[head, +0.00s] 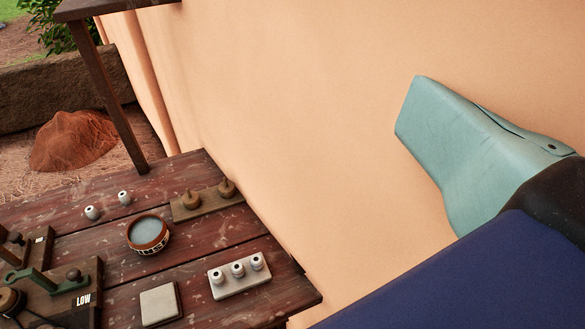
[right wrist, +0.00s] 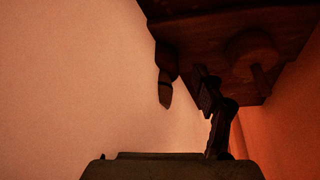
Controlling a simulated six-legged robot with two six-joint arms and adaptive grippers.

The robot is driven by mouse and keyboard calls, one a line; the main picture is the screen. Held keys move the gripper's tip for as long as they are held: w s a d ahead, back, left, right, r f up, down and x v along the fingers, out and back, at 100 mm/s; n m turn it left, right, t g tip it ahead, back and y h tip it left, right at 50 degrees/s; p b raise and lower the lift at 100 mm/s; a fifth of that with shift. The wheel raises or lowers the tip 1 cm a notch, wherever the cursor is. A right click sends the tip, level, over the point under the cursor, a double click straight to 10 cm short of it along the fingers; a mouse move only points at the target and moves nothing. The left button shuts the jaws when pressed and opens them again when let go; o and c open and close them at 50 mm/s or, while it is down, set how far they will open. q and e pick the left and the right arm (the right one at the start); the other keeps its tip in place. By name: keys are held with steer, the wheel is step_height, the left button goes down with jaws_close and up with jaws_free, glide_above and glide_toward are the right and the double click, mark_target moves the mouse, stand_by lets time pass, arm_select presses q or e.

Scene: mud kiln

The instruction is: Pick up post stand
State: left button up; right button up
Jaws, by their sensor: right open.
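On the red-brown plank table in the head view, a pale block with three white posts (head: 238,275) stands near the right edge. A wooden board with two brown knobbed posts (head: 202,200) lies behind it along the back edge. I cannot tell which of these is the post stand. My right gripper (right wrist: 187,90) shows as a dark shape in the right wrist view, open, with nothing seen between its fingers. In the head view its arm is at the right, but the gripper itself is hidden. My left gripper is in neither view.
The table (head: 75,205) also holds a round bowl (head: 148,234), a square tile (head: 160,304), two small white pieces (head: 108,205) and a box marked LOW (head: 85,299). A plain tan wall (head: 290,120) rises behind. A dark wooden underside (right wrist: 225,35) fills the wrist view's top right.

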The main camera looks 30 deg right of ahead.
steer(key=shift+w+d+f, duration=0.1)
steer(key=shift+f, duration=0.3)
steer(key=shift+d, duration=0.1)
steer(key=c, duration=1.1)
steer(key=shift+o, duration=0.2)
